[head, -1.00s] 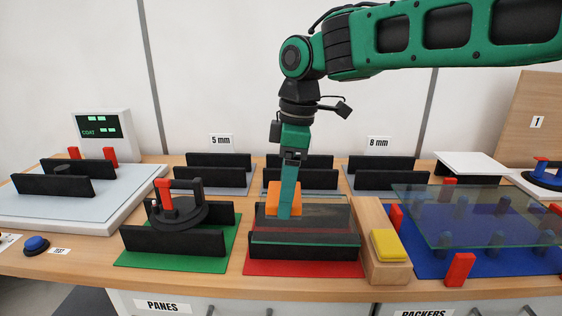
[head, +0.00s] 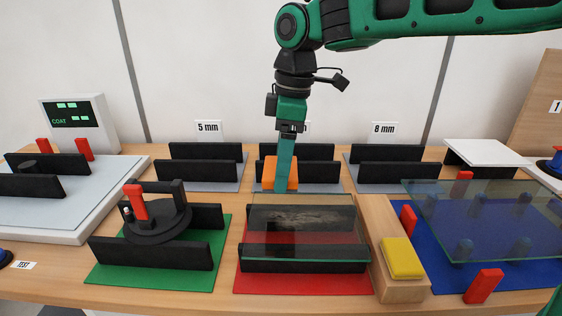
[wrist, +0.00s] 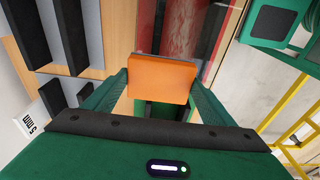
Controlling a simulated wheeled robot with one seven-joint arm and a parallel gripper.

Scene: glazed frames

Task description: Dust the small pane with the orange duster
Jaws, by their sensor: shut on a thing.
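The small pane (head: 275,240) is a clear sheet lying across black rails (head: 306,266) on the red mat (head: 300,284). In the wrist view the orange duster (wrist: 163,79) sits between my fingers. I cannot tell whether the duster touches the pane.
A wooden block with a yellow pad (head: 403,258) stands right of the red mat. A larger glass sheet (head: 490,215) lies over a blue mat. Black racks (head: 300,168) stand behind.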

